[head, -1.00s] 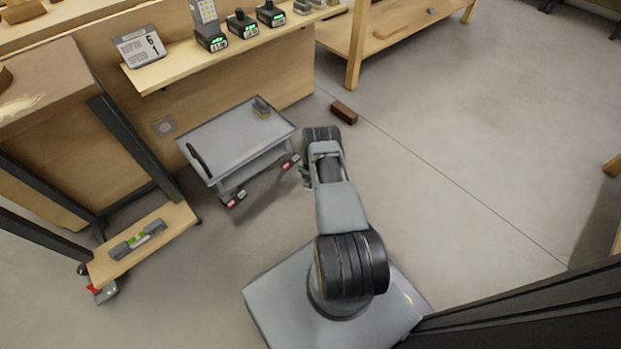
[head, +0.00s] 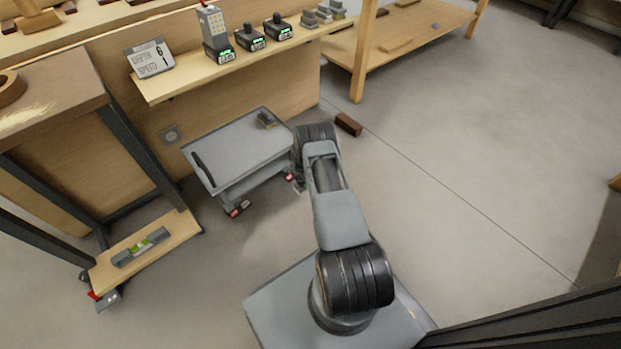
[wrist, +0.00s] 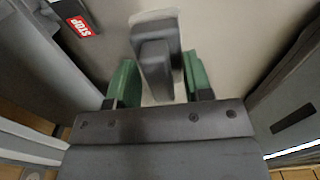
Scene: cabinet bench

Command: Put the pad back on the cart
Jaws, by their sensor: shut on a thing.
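The pad (wrist: 155,58) is a dark grey block with a pale edge at its far end. It sits between the green fingers of my gripper (wrist: 159,80), which is shut on it. In the head view my gripper (head: 299,184) is mostly hidden behind my arm, low beside the right end of the cart, and the pad cannot be made out there. The grey cart (head: 225,150) has a flat top, a lower shelf and a dark handle at its left end.
A red STOP tag (wrist: 82,26) is close by in the wrist view. A brown brick (head: 348,124) lies on the floor. Open floor extends right.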

